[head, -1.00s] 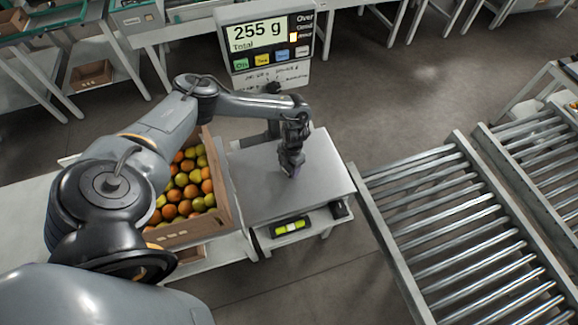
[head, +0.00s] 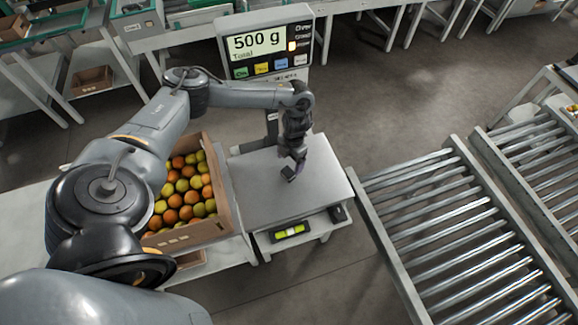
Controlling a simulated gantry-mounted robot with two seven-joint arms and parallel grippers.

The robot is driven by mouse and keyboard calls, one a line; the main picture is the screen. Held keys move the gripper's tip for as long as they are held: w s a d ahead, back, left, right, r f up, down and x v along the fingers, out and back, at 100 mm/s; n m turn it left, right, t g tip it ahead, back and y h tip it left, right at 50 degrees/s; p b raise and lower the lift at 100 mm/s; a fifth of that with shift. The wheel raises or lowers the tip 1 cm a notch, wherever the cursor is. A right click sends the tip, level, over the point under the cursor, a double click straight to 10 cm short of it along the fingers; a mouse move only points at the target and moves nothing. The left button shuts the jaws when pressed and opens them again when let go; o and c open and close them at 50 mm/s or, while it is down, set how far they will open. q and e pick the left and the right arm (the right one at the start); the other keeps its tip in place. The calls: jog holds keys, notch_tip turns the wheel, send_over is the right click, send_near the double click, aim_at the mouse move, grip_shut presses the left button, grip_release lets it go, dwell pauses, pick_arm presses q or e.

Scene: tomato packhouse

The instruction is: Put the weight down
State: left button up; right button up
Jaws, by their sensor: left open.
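My left gripper (head: 294,168) is open, low over the steel plate of the scale (head: 262,200), pointing down. A small dark shape at its fingertips appears to be the weight (head: 289,173); it is too small and too close to the fingers to make out clearly. The scale's display (head: 256,44) reads 500 g with "Total" under it. My right gripper is not in view.
A cardboard box of orange and green-yellow tomatoes (head: 229,205) stands left of the scale. A roller conveyor (head: 455,230) lies to the right. A green spirit level (head: 290,231) sits at the scale's front. Most of the plate is bare.

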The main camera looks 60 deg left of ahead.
aim_at(291, 170)
pick_arm(q)
jog(key=w+d+r+n+t+h, duration=0.1)
jog(key=d+n+t+h, duration=0.2)
jog(key=d, duration=1.5)
jog(key=w+d+r+n+t+h, duration=0.1)
jog(key=d+n+t, duration=0.3)
jog(key=d, duration=1.3)
jog(key=s+r+n+t+y, duration=0.15)
jog(key=s+r+n, duration=0.35)
jog(key=n, duration=0.7)
jog(key=s+a+r+n+g+y, duration=0.2)
jog(key=s+a+n+g, duration=0.1)
jog(key=s+a+n, duration=0.7)
jog(key=n, duration=0.2)
jog(key=shift+s+n+y, duration=0.15)
jog(key=shift+n+y, duration=0.15)
jog(key=shift+y, duration=0.05)
jog(key=shift+g+p, duration=0.25)
jog(key=shift+p, duration=0.05)
